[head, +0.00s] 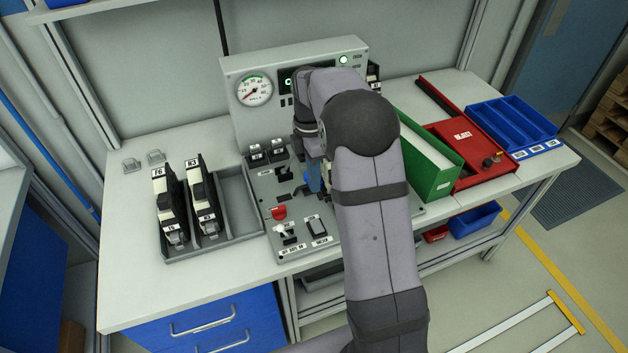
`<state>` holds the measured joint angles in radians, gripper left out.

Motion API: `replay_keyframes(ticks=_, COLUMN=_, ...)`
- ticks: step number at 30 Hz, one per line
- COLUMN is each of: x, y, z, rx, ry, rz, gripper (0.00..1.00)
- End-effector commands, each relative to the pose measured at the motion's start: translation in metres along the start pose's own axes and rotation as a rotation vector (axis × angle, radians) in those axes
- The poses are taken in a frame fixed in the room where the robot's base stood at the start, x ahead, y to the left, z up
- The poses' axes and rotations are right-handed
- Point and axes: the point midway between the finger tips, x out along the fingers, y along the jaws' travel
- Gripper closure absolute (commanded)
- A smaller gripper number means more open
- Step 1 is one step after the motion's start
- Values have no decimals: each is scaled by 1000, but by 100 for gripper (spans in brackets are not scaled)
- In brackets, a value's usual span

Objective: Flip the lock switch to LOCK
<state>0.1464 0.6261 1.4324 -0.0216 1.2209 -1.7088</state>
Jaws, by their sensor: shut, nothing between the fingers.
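The control panel (263,192) lies on the workbench and carries several switches. I cannot tell which of these is the lock switch. My gripper (304,192) is shut and empty, low over the middle of the panel. My arm hides the panel's right part, and contact with the panel cannot be told.
A raised console with a round gauge (254,90) stands behind the panel. A grey tray (182,254) with black units is on the left. A green bin (437,183), a red case (470,178) and a blue tray (537,148) are on the right. The bench's front left is clear.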

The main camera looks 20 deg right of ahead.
Motion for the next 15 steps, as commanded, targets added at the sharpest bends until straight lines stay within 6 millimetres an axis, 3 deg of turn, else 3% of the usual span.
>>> replay_keyframes(ticks=15, x=-5, y=0, z=0, rx=0, ry=0, rz=1, gripper=100)
